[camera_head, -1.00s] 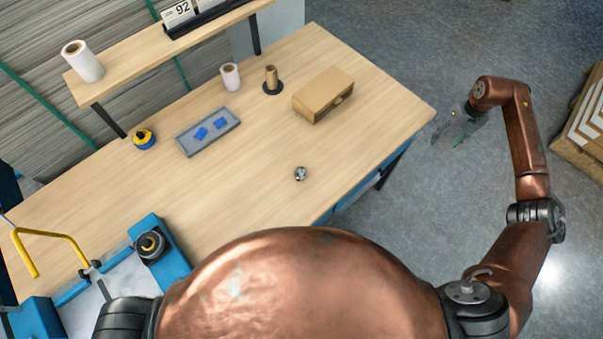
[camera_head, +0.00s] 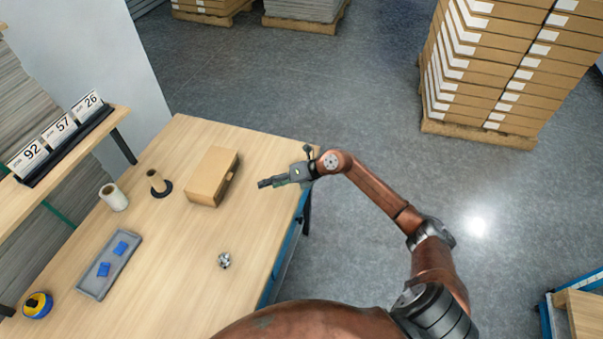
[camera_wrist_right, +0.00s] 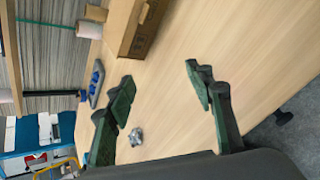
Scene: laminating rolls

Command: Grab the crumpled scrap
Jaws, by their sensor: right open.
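The crumpled scrap (camera_head: 224,260) is a small silvery-grey ball lying on the wooden table (camera_head: 190,285) near its front edge. It also shows in the right wrist view (camera_wrist_right: 136,137), low between the two fingers and beyond them. My right gripper (camera_head: 264,184) is over the table's right side, above and to the upper right of the scrap, clear of it. In the right wrist view its green-black fingers (camera_wrist_right: 165,100) are spread wide with nothing between them. My left gripper is in neither current view.
A cardboard box (camera_head: 212,178) stands close to the left of my right gripper. A small roll (camera_head: 114,198), a brown spool (camera_head: 158,184), a grey tray (camera_head: 108,265) with blue pieces and a yellow-blue tape (camera_head: 38,305) stand farther left. The tabletop around the scrap is clear.

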